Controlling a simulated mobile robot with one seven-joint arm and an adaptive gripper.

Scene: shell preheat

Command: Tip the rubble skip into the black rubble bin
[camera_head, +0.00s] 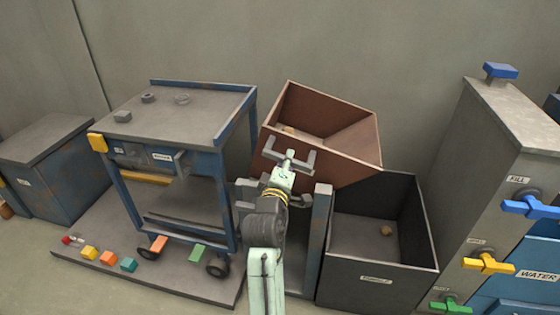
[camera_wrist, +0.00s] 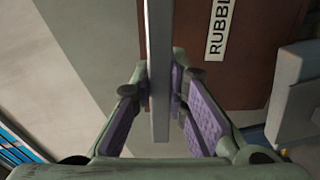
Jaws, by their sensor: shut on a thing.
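The brown rubble skip (camera_head: 345,138) is tilted to the right on its stand, its low right corner over the black rubble bin (camera_head: 348,278). Some rubble (camera_head: 288,129) lies inside the skip. One tan lump (camera_head: 386,231) lies on the floor of the bin. My gripper (camera_head: 285,172) is at the skip's front face. In the wrist view my gripper (camera_wrist: 176,100) is shut on a grey bar (camera_wrist: 159,60), which is the skip's handle. Part of the skip's label (camera_wrist: 219,28) shows beside it. The arm hides part of the stand.
A blue-framed bench (camera_head: 190,118) stands left of the skip, with coloured blocks (camera_head: 128,264) on its base. A grey cabinet with coloured valve handles (camera_head: 487,263) stands right of the bin.

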